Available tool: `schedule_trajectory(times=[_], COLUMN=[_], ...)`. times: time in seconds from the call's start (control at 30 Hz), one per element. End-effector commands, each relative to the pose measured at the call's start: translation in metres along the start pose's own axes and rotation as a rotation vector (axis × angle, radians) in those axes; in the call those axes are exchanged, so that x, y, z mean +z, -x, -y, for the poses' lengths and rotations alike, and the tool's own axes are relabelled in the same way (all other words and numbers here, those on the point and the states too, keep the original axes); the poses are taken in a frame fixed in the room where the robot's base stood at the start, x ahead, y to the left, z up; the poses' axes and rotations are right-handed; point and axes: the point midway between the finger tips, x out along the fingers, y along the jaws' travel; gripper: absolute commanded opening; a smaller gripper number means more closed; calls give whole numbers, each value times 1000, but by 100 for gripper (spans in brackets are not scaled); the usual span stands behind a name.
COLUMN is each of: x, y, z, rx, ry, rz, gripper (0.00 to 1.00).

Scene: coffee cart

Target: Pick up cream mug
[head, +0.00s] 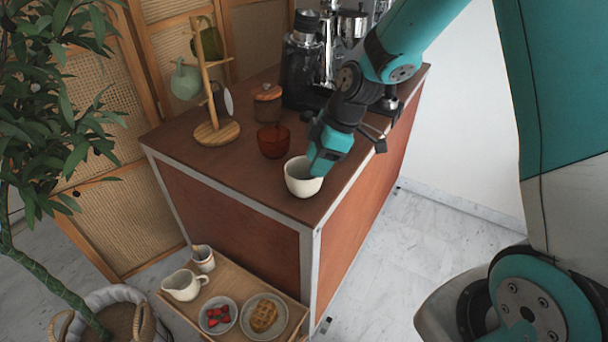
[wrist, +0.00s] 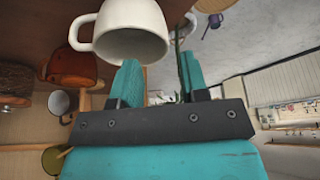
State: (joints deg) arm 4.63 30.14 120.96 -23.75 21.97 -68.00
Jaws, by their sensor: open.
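The cream mug (head: 300,181) stands upright near the front corner of the wooden cart top (head: 240,185). In the wrist view the cream mug (wrist: 135,35) is just beyond the fingertips, with its handle out to the left. My gripper (head: 318,168) is at the mug's right side in the head view and overlaps its rim there. In the wrist view my gripper (wrist: 160,70) shows two teal fingers apart, with nothing between them. I cannot tell whether a finger touches the mug.
An amber cup (head: 273,141) stands close behind the mug, with a lidded jar (head: 268,104) behind that. A wooden mug tree (head: 217,132) is at the left and a coffee machine (head: 305,65) at the back. A low tray (head: 240,268) holds dishes below.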

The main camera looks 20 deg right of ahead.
Motion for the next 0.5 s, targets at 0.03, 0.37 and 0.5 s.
schedule_trajectory(times=[0.03,0.37,0.5], x=[-1,1,2], y=[-6,-36,-57], z=[0,3,4], rx=[-3,-5,-3], ry=[0,0,0], rz=[0,2,1], gripper=[41,41,41])
